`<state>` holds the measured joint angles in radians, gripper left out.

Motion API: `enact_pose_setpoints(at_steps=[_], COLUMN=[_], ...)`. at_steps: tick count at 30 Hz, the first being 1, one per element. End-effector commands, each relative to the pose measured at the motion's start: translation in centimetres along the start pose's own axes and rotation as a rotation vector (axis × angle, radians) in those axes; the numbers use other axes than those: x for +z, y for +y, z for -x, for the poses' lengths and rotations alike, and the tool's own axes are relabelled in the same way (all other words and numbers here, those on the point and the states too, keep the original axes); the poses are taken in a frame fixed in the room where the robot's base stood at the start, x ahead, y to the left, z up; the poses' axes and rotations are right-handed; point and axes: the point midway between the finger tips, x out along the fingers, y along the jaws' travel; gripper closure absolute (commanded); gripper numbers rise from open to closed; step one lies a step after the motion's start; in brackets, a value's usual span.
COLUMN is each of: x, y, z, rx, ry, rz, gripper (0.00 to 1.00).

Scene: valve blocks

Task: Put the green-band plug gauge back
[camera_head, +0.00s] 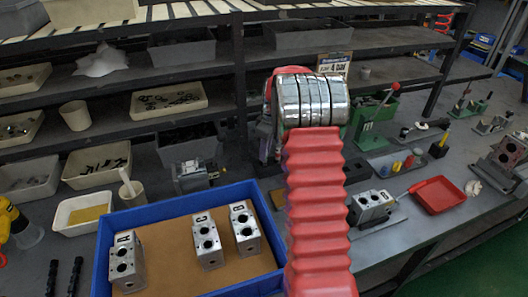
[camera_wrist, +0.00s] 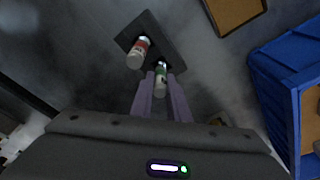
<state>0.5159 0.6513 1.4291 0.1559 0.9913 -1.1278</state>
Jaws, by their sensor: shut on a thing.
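In the wrist view, the green-band plug gauge (camera_wrist: 161,80) is between the two purple fingers of my gripper (camera_wrist: 161,88), which are shut on it. Its pale handle points toward me and its far end overlaps a dark stand (camera_wrist: 147,25). I cannot tell whether that end is in a hole or above it. A red-band plug gauge (camera_wrist: 138,53) is at the same stand, to the left of the green one.
A blue crate (camera_wrist: 277,62) is at the right of the wrist view. In the head view the blue crate (camera_head: 104,250) holds metal valve blocks (camera_head: 207,241). Right of my arm are another block (camera_head: 371,207) and a red tray (camera_head: 438,195). Shelves with bins stand behind.

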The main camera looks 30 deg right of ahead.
Motion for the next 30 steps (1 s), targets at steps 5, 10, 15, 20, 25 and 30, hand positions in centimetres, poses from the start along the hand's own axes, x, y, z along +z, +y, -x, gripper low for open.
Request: enact_pose_setpoints(at_steps=[5, 10, 15, 20, 25, 30], x=[0.0, 0.0, 0.0, 0.0, 0.0, 0.0], y=[0.0, 0.0, 0.0, 0.0, 0.1, 0.1], z=[-0.2, -0.2, -0.1, 0.0, 1.1, 3.4], rx=[0.000, 0.000, 0.000, 0.001, 0.003, 0.003], ry=[0.000, 0.000, 0.000, 0.000, 0.002, 0.002], rz=[0.000, 0.000, 0.000, 0.000, 0.000, 0.000], gripper=[0.82, 0.70, 0.66, 0.66, 0.66, 0.66])
